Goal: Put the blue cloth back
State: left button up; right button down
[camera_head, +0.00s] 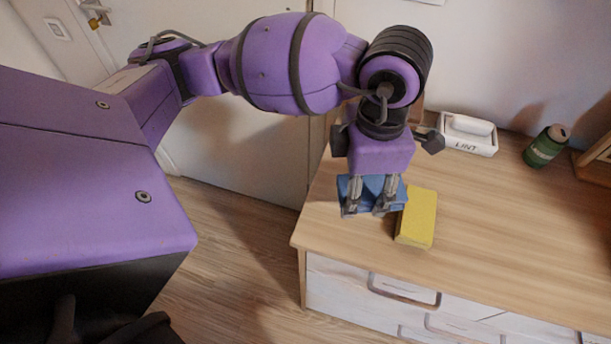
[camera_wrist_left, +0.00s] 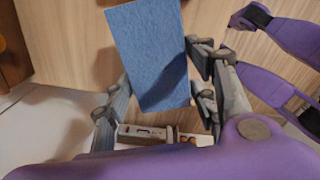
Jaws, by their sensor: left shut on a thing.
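The blue cloth (camera_head: 345,186) is a flat, folded rectangle in my left gripper (camera_head: 366,208), over the front left part of the wooden cabinet top (camera_head: 490,225). The gripper points down, with its fingers in front of the cloth in the head view. In the left wrist view the cloth (camera_wrist_left: 150,50) lies between the two fingers of the gripper (camera_wrist_left: 160,95), and the gripper is shut on it. I cannot tell whether the cloth touches the cabinet top. My right gripper is not clearly in view.
A yellow block-like thing (camera_head: 418,218) lies just right of the cloth. A white box marked LINT (camera_head: 468,140) and a green can (camera_head: 545,147) stand near the wall. Drawers with handles (camera_head: 404,289) are in the cabinet front. The cabinet top's middle is clear.

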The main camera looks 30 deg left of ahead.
pick_arm(q)
jog(key=f, duration=0.1)
jog(key=a+f, duration=0.2)
jog(key=shift+w+a, duration=0.1)
jog(key=shift+w, duration=0.15)
jog(key=shift+a+f, duration=0.2)
jog(key=shift+f, duration=1.5)
jog(key=shift+f, duration=0.1)
jog(key=o, duration=1)
notch_tip(320, 180, up, 12)
jog(key=shift+r, duration=0.15)
